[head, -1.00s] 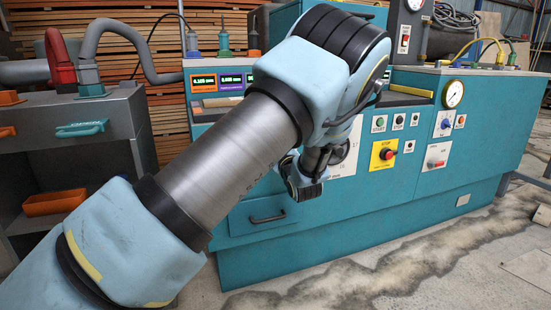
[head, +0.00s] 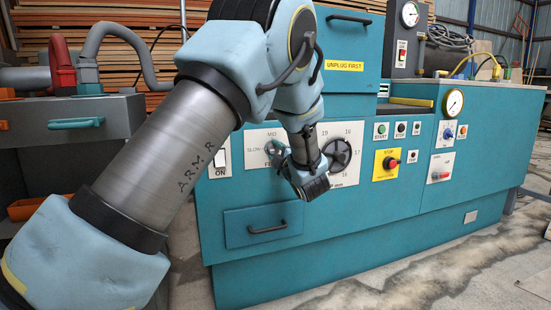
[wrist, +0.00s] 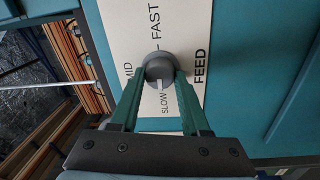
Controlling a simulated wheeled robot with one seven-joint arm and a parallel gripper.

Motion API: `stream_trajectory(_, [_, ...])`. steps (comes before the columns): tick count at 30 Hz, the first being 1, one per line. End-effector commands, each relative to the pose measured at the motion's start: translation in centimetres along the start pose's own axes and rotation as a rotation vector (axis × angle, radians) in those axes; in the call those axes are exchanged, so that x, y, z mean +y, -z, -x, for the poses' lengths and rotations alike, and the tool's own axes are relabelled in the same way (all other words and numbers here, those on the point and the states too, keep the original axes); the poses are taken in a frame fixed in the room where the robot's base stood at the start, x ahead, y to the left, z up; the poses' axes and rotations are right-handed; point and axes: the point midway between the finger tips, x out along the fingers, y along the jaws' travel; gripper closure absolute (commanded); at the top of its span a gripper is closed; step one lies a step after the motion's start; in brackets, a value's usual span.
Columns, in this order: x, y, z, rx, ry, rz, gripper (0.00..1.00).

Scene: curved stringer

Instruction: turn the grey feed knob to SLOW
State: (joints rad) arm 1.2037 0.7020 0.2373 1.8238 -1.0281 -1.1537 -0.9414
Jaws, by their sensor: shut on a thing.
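The grey feed knob (wrist: 158,68) is a round knob on a cream plate marked SLOW, MID, FAST and FEED. In the wrist view its pale pointer line is turned toward the word SLOW (wrist: 164,103). My gripper (wrist: 159,74) is shut on the knob, with one green finger on each side of it.
A black dial with numbers (head: 338,152) is close to the right of my gripper. Further right are start and stop buttons, a red stop knob on a yellow plate (head: 385,164) and a gauge (head: 453,102). A drawer with a black handle (head: 266,229) is below.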

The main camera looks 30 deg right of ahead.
Motion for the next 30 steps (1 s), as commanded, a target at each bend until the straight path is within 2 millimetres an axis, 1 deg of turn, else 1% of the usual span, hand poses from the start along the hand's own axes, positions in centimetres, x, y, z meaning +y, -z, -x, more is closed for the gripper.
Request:
stream_trajectory(14, [0.02, -0.14, 0.07, -0.002, 0.0, 0.017, 1.0])
stream_trajectory(15, [0.02, -0.13, 0.07, -0.002, 0.0, 0.016, 0.53])
stream_trajectory(23, [0.0, -0.07, 0.03, -0.001, 0.0, 0.015, 0.24])
stream_trajectory(30, [0.0, -0.04, 0.06, 0.0, 0.001, 0.015, 0.24])
